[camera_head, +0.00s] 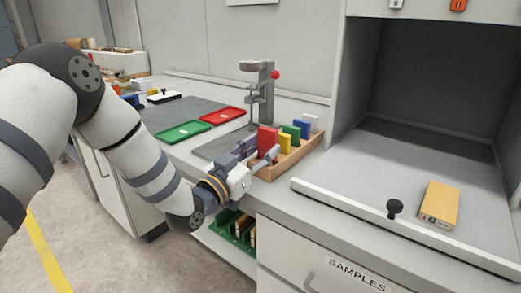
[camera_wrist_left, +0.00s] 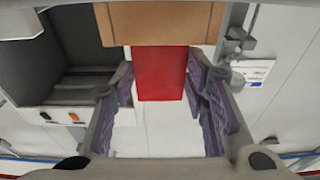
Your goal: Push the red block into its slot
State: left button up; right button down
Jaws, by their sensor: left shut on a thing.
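The red block (camera_head: 267,139) stands upright at the near left end of a wooden rack (camera_head: 292,160) with slots. My left gripper (camera_head: 257,152) is at that end of the rack, with its fingers shut on the lower part of the red block. In the left wrist view, the red block (camera_wrist_left: 162,74) shows between the two purple-padded fingers of my left gripper (camera_wrist_left: 163,88), against a brown wooden surface (camera_wrist_left: 160,22). The base of the block and its slot are hidden, so how deep it sits cannot be told. My right gripper is not in view.
Yellow (camera_head: 284,142), green, blue and white blocks stand in the rack behind the red one. A stand with a red knob (camera_head: 264,90) rises behind. Green (camera_head: 184,131) and red (camera_head: 222,116) trays lie to the left.

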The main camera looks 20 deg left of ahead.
pick_arm(q)
jog(key=shift+f, duration=0.8)
jog(key=o, duration=1.3)
jog(key=shift+f, duration=0.1)
jog(key=shift+s+f, duration=0.1)
jog(key=shift+f, duration=0.05)
jog(key=v, duration=1.1)
jog(key=shift+s+a+r, duration=0.1)
jog(key=shift+s+r, duration=0.2)
jog(key=shift+s, duration=0.1)
